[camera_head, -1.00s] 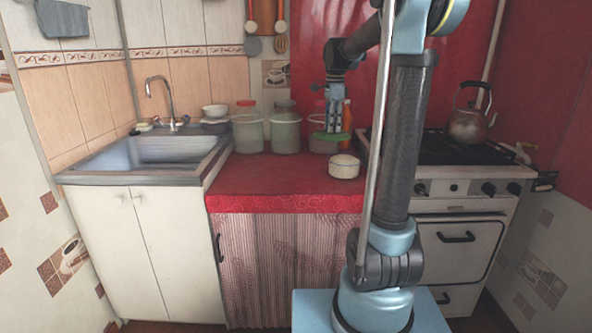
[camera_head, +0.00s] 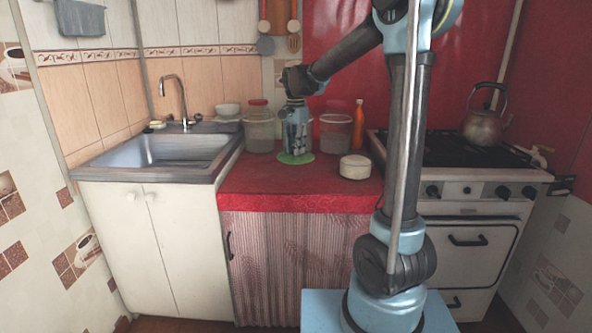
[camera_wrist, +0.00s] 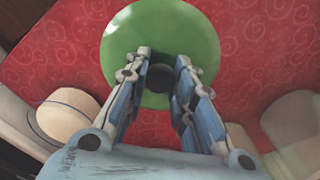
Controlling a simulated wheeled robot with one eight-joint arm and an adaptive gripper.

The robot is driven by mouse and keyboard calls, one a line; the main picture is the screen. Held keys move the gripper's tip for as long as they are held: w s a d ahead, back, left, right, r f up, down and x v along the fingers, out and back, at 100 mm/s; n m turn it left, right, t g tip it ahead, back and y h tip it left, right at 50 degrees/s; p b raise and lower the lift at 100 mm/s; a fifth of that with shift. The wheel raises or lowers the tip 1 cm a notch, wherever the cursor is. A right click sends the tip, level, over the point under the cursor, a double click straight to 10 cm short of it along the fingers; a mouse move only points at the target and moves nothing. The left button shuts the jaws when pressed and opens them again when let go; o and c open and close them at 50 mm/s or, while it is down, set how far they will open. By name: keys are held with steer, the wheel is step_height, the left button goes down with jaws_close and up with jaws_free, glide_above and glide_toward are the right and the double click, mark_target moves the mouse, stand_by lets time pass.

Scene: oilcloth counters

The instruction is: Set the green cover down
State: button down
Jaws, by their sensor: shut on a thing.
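The green cover (camera_head: 296,158) is a round disc with a dark knob in its middle, and it also fills the top centre of the wrist view (camera_wrist: 195,30). My gripper (camera_head: 297,148) points down over it, its two fingers on either side of the dark knob in the wrist view (camera_wrist: 161,78). The gripper is shut on the knob. The cover is level, at or just above the red countertop (camera_head: 262,181); I cannot tell whether it touches.
A round cream container (camera_head: 355,168) stands to the right of the cover. Glass jars (camera_head: 259,130) (camera_head: 335,133) and an orange bottle (camera_head: 357,122) stand at the back. The sink (camera_head: 160,152) is left and the stove with a kettle (camera_head: 483,127) is right. The counter front is clear.

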steer(key=shift+f, duration=3.5)
steer(key=shift+f, duration=0.1)
steer(key=c, duration=1.4)
jaws_free()
steer(key=shift+o, duration=0.2)
